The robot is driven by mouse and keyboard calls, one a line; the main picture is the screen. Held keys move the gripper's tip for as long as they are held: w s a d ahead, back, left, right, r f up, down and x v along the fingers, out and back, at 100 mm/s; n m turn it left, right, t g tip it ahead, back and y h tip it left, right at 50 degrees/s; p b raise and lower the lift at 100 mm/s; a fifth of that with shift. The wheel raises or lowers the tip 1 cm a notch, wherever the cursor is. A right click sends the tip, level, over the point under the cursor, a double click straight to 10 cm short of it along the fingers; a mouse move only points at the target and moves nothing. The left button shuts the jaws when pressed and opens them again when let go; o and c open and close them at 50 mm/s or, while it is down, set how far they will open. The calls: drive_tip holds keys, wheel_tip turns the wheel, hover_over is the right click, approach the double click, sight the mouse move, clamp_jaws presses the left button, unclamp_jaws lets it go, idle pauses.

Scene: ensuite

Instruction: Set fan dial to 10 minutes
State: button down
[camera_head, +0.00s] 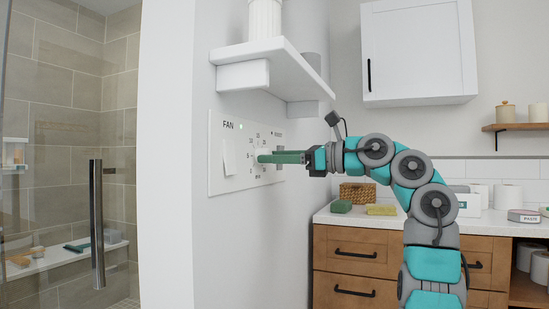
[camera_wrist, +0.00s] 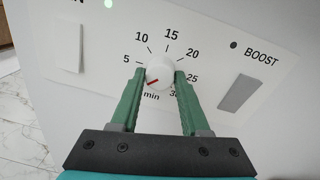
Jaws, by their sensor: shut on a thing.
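The fan dial (camera_wrist: 160,68) is a round white knob on the white wall panel (camera_head: 216,180). Around it are marks for 5, 10, 15, 20, 25 and 30, with "min" below. A red pointer line (camera_wrist: 153,83) on the knob points to the lower left, below the 5 mark. My gripper (camera_wrist: 160,76) is shut on the dial, with one green finger on its left side and one on its right. In the head view my gripper (camera_head: 264,157) reaches the panel from the right and partly hides the knob and some numbers.
The panel has a FAN paddle (camera_wrist: 65,48) with a lit green light (camera_wrist: 108,3) and a grey BOOST paddle (camera_wrist: 240,92) with a dark light. A white shelf (camera_head: 270,62) juts out above the panel. A wooden vanity (camera_head: 365,240) stands below right, and a glass shower door (camera_head: 60,150) is left.

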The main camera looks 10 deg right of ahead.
drive_tip(key=shift+f+m+b, duration=0.1)
drive_tip(key=shift+m+b, duration=0.25)
drive_tip(key=shift+m, duration=0.05)
drive_tip(key=shift+m+b, duration=1.25)
drive_tip(key=shift+m, duration=1.75)
drive_tip(key=shift+s, duration=0.1)
